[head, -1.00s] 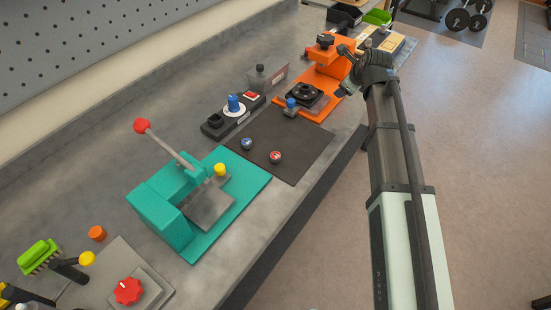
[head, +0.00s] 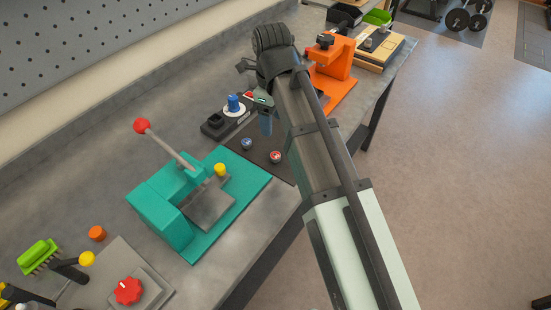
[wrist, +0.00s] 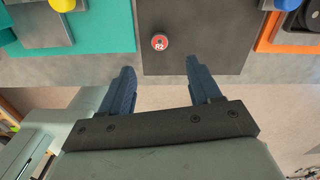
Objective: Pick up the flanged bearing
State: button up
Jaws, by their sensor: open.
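In the head view a blue finger (head: 265,124) shows beside the arm, above the dark mat.
A teal lever press (head: 165,210) stands left. The orange clamp (head: 338,60) rises behind my arm. A blue knob (wrist: 272,4) stands near the black part.

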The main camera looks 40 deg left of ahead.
send_over(275, 155)
jog(key=f, duration=0.7)
jog(key=shift+w+a+f, duration=0.1)
jog(key=shift+a+f, duration=0.15)
jog(key=shift+a, duration=0.15)
jog(key=shift+d+f, duration=0.2)
jog(key=shift+f, duration=0.85)
jog(key=shift+d+f, duration=0.15)
jog(key=shift+f, duration=1.45)
jog(key=shift+c, duration=0.3)
jog(key=c, duration=1.1)
notch_tip(275, 155, up, 10)
